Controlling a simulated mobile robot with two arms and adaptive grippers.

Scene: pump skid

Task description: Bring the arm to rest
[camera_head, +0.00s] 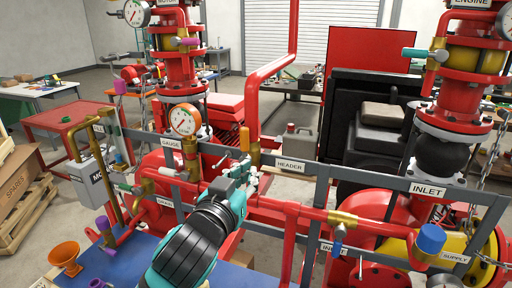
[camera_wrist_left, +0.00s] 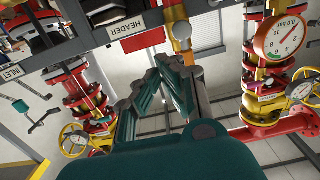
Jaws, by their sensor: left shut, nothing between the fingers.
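My left gripper (camera_head: 241,172) is in front of the grey frame of the pump skid, just left of the HEADER label (camera_head: 290,164) in the head view. Its teal arm comes up from the bottom centre. In the left wrist view the two fingers (camera_wrist_left: 168,62) come together at the tips, shut and empty. The HEADER label (camera_wrist_left: 124,25) also shows there beyond the fingertips. An orange-and-brass valve handle (camera_head: 245,140) stands close behind the gripper in the head view; I cannot tell whether they touch. My right gripper is in neither view.
A round gauge (camera_head: 184,120) and red piping are left of the gripper. The red pipe with the INLET valve column (camera_head: 440,150) is on the right.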

